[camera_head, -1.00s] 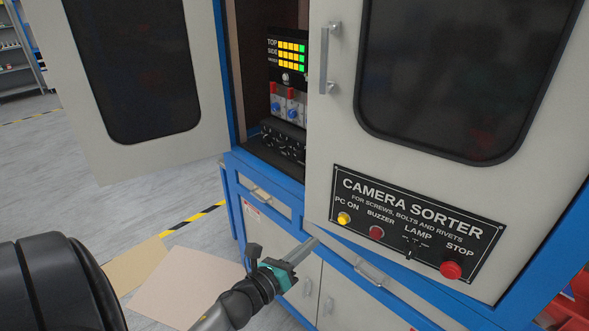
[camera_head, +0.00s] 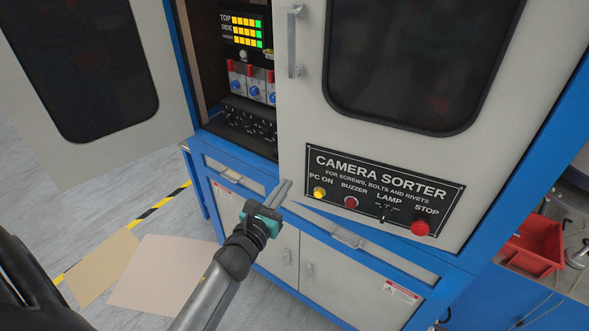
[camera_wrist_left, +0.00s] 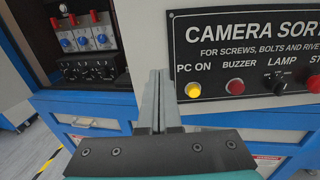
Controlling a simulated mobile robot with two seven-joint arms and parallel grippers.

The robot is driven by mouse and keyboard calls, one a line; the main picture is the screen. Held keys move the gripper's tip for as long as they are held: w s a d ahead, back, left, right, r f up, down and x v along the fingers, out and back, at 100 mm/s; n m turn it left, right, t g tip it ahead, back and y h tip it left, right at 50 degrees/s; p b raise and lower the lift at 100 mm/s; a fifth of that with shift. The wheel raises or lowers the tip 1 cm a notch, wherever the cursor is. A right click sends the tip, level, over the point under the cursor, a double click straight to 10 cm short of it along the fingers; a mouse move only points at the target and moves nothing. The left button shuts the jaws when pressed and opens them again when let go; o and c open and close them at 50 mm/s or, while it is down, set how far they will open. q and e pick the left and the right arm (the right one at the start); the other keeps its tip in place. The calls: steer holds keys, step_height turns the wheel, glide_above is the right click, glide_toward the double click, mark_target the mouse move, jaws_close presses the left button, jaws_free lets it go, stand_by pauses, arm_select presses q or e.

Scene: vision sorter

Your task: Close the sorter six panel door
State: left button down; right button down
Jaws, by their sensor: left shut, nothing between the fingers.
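The camera sorter's panel door (camera_head: 290,130) is pale grey with a dark window, a vertical handle (camera_head: 292,42) and a black control panel (camera_head: 385,190). It stands partly open, and the cabinet inside shows to its left. My left gripper (camera_head: 284,186) is shut and empty, its fingertips near the door's lower left corner. In the left wrist view the fingers (camera_wrist_left: 161,88) point up, just left of the control panel (camera_wrist_left: 250,60). I cannot tell whether they touch the door. My right gripper is not in view.
A second windowed door (camera_head: 150,135) stands wide open at the left. Inside are a lit display (camera_head: 245,32) and valves with blue knobs (camera_head: 253,90). Drawers and lower cupboards sit below. A red bin (camera_head: 535,245) is at the right. Cardboard sheets (camera_head: 160,272) lie on the floor.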

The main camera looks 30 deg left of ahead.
mark_target(300, 164)
arm_select(q)
steer(key=w, duration=0.6)
steer(key=shift+a, duration=0.3)
steer(key=shift+w, duration=0.25)
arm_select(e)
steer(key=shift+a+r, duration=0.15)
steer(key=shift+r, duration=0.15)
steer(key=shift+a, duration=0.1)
